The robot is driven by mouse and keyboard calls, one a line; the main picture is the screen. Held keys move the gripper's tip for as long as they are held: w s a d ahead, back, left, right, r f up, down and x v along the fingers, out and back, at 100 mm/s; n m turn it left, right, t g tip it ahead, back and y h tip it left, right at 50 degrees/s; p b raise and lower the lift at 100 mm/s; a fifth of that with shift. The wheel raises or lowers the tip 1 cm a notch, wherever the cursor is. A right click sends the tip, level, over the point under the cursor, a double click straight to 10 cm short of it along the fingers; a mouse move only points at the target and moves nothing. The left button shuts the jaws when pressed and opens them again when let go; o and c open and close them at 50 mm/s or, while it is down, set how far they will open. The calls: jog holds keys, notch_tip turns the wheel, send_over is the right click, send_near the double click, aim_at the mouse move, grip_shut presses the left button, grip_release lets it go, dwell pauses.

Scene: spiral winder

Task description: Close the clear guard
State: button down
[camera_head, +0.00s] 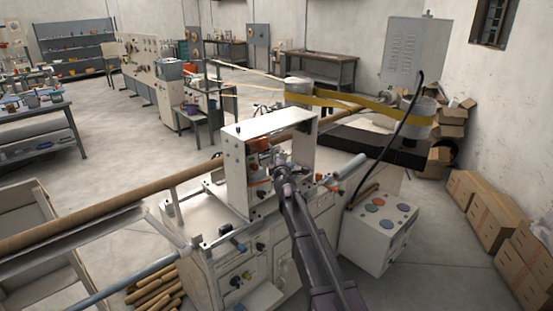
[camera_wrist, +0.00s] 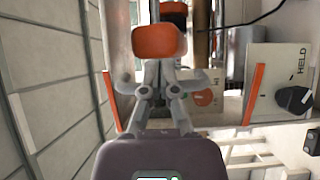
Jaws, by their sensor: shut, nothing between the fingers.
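The spiral winder's white box-shaped housing (camera_head: 238,175) stands in the middle of the head view, with small orange parts on and around it. I cannot clearly make out the clear guard's pane or tell how far open it stands. My gripper (camera_head: 279,160) is at the housing's open side. In the wrist view my gripper (camera_wrist: 160,68) is shut and empty, with an orange block (camera_wrist: 160,40) just beyond or at its fingertips. I cannot tell whether they touch. Orange-edged upright strips (camera_wrist: 253,95) stand to either side.
A panel with a black knob (camera_wrist: 294,100) is close on the right in the wrist view. A long brown tube (camera_head: 110,207) runs through the machine. A control box with coloured buttons (camera_head: 380,232) stands at right. Cardboard boxes (camera_head: 485,212) line the right wall. Open floor lies beyond the machine.

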jog(key=s+d, duration=0.2)
jog(key=s, duration=0.8)
jog(key=shift+s, duration=0.25)
jog(key=shift+a, duration=0.1)
jog(key=s+a+m+h, duration=0.2)
jog(key=s+a+h, duration=0.1)
jog(key=s+a, duration=0.1)
jog(key=shift+s+h, duration=0.3)
jog(key=shift+s, duration=0.45)
jog(key=shift+w+a, duration=0.1)
jog(key=shift+a, duration=0.05)
jog(key=w, duration=1.4)
